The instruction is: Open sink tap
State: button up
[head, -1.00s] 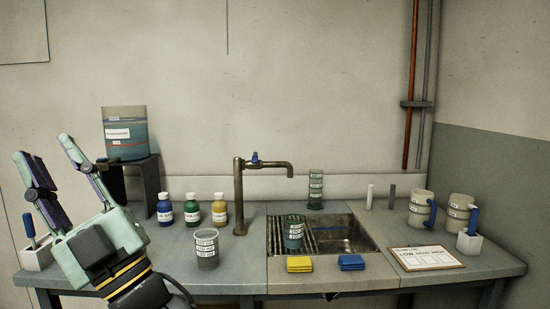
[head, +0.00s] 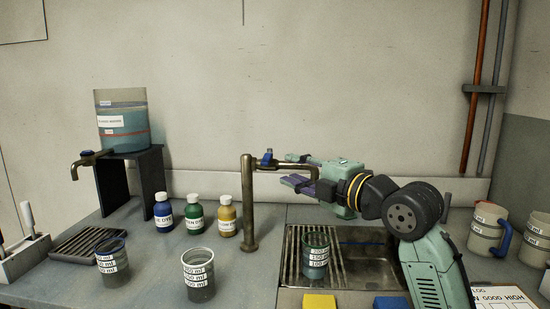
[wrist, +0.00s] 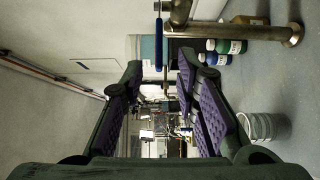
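The sink tap (head: 249,205) is a bronze metal post with a spout reaching right over the sink (head: 365,268). Its small blue handle (head: 267,157) sits on top near the post. In the wrist view the blue handle (wrist: 158,45) shows as a thin bar beyond the fingertips, beside the tap's metal body (wrist: 250,32). My gripper (head: 288,170) points left at the spout from the right. Its purple-padded fingers are apart, one higher and one lower. In the wrist view my gripper (wrist: 160,72) is open, with nothing between its fingers. The handle appears just outside their tips.
A marked beaker (head: 316,262) stands on the sink's rack. Blue, green and yellow dye bottles (head: 195,214) stand left of the tap. Two more beakers (head: 199,281) are on the counter. A tank with its own tap (head: 122,135) stands on a dark stand.

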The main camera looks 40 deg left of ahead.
aim_at(266, 158)
jog(key=p+x, duration=0.2)
jog(key=x, duration=0.6)
jog(key=shift+s+a+r+p, duration=0.1)
jog(key=shift+a+r+p, duration=0.05)
jog(key=shift+a+p, duration=0.25)
jog(key=shift+a, duration=0.5)
jog(key=shift+c, duration=0.5)
grip_shut()
